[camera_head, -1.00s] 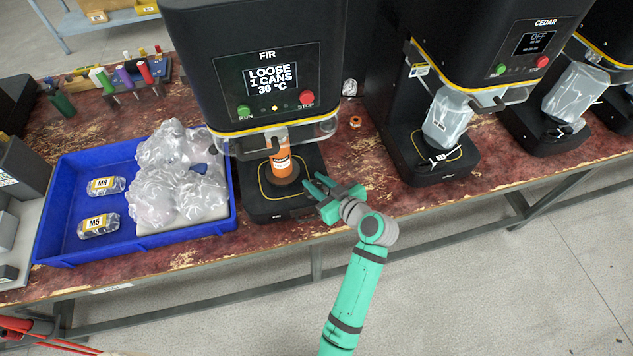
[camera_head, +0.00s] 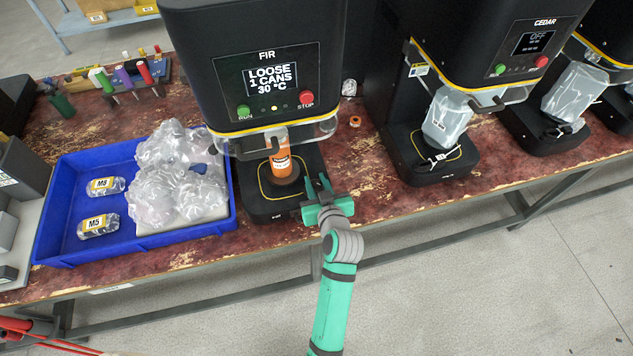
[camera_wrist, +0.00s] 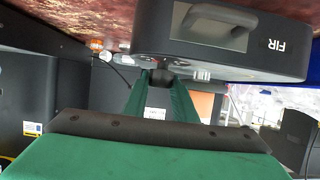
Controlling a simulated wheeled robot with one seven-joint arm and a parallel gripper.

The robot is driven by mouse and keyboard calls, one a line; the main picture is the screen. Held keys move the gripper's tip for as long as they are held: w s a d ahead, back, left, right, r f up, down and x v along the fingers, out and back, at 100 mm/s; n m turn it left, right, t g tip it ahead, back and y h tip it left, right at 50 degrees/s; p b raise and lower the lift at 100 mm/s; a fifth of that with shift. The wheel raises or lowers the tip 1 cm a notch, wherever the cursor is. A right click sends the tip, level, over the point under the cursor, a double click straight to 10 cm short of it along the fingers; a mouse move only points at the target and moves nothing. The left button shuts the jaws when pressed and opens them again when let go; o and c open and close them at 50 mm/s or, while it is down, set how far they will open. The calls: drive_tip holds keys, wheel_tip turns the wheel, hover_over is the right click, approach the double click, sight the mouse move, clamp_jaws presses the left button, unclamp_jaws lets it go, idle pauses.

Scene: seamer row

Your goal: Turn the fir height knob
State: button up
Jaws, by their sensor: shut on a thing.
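The fir machine (camera_head: 250,60) stands at the middle of the bench, its screen reading LOOSE, 1 CANS, 30 °C. An orange can (camera_head: 281,164) stands upright on its lifter under the head. My gripper (camera_head: 316,190) is at the right side of the machine's black base (camera_head: 270,207). In the wrist view my two green fingers (camera_wrist: 160,80) close on a small dark thing at the edge of the base labelled FIR (camera_wrist: 235,48). It appears to be the fir height knob, mostly hidden between the fingers.
The cedar machine (camera_head: 480,50), screen OFF, stands to the right. A small orange ring (camera_head: 355,122) lies between the machines. The bench front is clear there.

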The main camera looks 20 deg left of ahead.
drive_tip(key=o, duration=1)
drive_tip(key=shift+o, duration=0.2)
drive_tip(key=v, duration=1.1)
drive_tip(key=s+d+f+m+t+h, duration=0.2)
drive_tip(key=s+d+f+m+h, duration=0.4)
drive_tip(key=s+d, duration=0.6)
drive_tip(key=s+r+t, duration=0.1)
drive_tip(key=s+r, duration=0.1)
drive_tip(key=s, duration=0.5)
drive_tip(key=s+r+t+h, duration=0.1)
drive_tip(key=s+r, duration=0.1)
drive_tip(key=s, duration=0.6)
drive_tip(key=shift+s+a+r+m+h, duration=0.25)
drive_tip(key=shift+s+r+m+h, duration=0.05)
drive_tip(key=shift+m, duration=0.1)
